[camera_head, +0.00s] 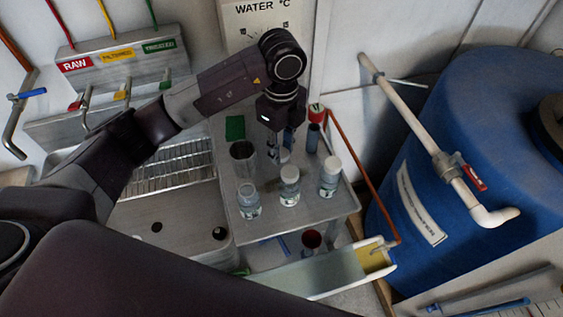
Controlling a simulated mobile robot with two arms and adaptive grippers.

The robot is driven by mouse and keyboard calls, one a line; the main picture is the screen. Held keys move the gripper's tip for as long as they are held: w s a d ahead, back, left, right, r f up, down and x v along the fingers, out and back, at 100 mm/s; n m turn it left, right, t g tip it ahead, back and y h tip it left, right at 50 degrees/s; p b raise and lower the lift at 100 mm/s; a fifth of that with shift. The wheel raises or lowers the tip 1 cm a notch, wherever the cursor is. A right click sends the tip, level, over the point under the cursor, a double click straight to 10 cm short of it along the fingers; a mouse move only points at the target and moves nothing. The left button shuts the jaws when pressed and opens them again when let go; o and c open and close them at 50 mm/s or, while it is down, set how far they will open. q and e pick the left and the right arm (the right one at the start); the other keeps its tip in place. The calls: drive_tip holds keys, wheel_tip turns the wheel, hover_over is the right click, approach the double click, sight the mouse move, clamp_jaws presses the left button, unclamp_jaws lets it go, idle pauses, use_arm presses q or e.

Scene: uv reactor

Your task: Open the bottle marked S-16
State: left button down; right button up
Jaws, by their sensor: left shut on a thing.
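Three small bottles stand in a row near the front of a grey metal table (310,208): a left bottle (249,205), a middle bottle (289,190) and a right bottle (329,180). The middle and right ones have white caps. The left one shows a paler, clear-looking top with no white cap visible. Their labels are too small to read, so I cannot tell which is S-16. My left gripper (280,148) points down behind and above the middle bottle, apart from it. It is shut on a small pale thing, too small to identify. My right gripper is not in view.
A sink with a wire rack (180,165) is left. A blue barrel (480,130) with a white pipe (415,125) is right.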

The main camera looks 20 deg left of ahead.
sight(281, 167)
use_arm(q)
wheel_tip(281, 167, down, 7)
drive_tip(key=shift+f+p, duration=0.2)
drive_tip(key=shift+p, duration=0.4)
drive_tip(key=shift+f, duration=0.1)
drive_tip(key=shift+f, duration=0.15)
drive_tip(key=c, duration=1.5)
unclamp_jaws()
drive_tip(key=shift+c, duration=0.2)
